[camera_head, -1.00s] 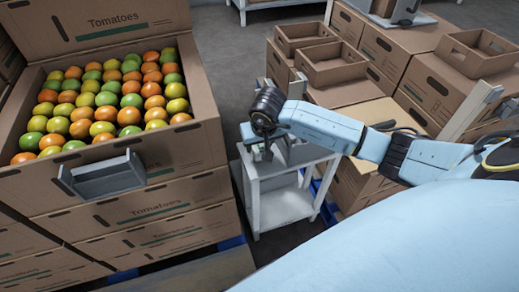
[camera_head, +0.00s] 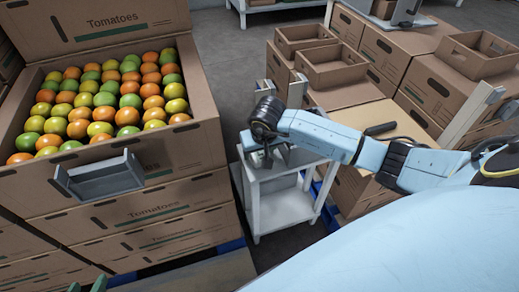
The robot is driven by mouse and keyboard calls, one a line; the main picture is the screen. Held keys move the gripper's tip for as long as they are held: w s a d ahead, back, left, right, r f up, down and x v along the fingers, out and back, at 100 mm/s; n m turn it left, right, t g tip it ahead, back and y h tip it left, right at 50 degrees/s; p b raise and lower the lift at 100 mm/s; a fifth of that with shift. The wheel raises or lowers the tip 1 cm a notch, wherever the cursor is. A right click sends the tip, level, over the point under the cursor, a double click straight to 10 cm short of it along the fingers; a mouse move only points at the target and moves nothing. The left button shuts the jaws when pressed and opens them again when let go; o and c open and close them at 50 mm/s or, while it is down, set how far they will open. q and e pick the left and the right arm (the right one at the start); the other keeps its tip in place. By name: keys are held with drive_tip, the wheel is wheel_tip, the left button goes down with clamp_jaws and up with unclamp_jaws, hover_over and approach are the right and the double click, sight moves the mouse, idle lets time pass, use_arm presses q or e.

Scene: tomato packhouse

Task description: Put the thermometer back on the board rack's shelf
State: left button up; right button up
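I cannot make out the thermometer in this view. A small white two-level stand (camera_head: 252,205) is in the middle; I cannot tell whether it is the board rack. My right gripper (camera_head: 265,158) points down at the top of this stand. Its wrist and fingers cover part of that top. Its fingers are too small and dark to show whether they are open or hold something.
A carton of tomatoes (camera_head: 190,145) stands on stacked cartons at the left, with a grey tray (camera_head: 105,180) at its front. More cartons (camera_head: 440,95) and open empty boxes (camera_head: 330,72) fill the right. Grey floor (camera_head: 232,50) is clear between the stacks.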

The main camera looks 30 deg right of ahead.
drive_tip(key=shift+o, duration=0.7)
drive_tip(key=shift+r, duration=0.1)
drive_tip(key=shift+r, duration=0.1)
use_arm(q)
drive_tip(key=s+a+f+g+y+p, duration=0.2)
drive_tip(key=s+a+f+g+p, duration=0.25)
drive_tip(key=s, duration=0.45)
use_arm(e)
drive_tip(key=b+v, duration=0.1)
drive_tip(key=v, duration=0.5)
drive_tip(key=shift+r+b, duration=0.3)
use_arm(q)
drive_tip(key=shift+w+a+f+g+p, duration=0.1)
drive_tip(key=shift+w+f+g+p, duration=0.2)
drive_tip(key=shift+f, duration=0.55)
drive_tip(key=shift+w+a+f+g+p, duration=0.15)
drive_tip(key=shift+f+g, duration=0.25)
drive_tip(key=shift+f, duration=0.5)
drive_tip(key=shift+w+f+g+p, duration=0.2)
drive_tip(key=shift+f+g+p, duration=0.15)
drive_tip(key=shift+f, duration=0.5)
use_arm(e)
drive_tip(key=shift+v, duration=2.7)
drive_tip(key=shift+s+f, duration=0.1)
drive_tip(key=shift+s, duration=0.05)
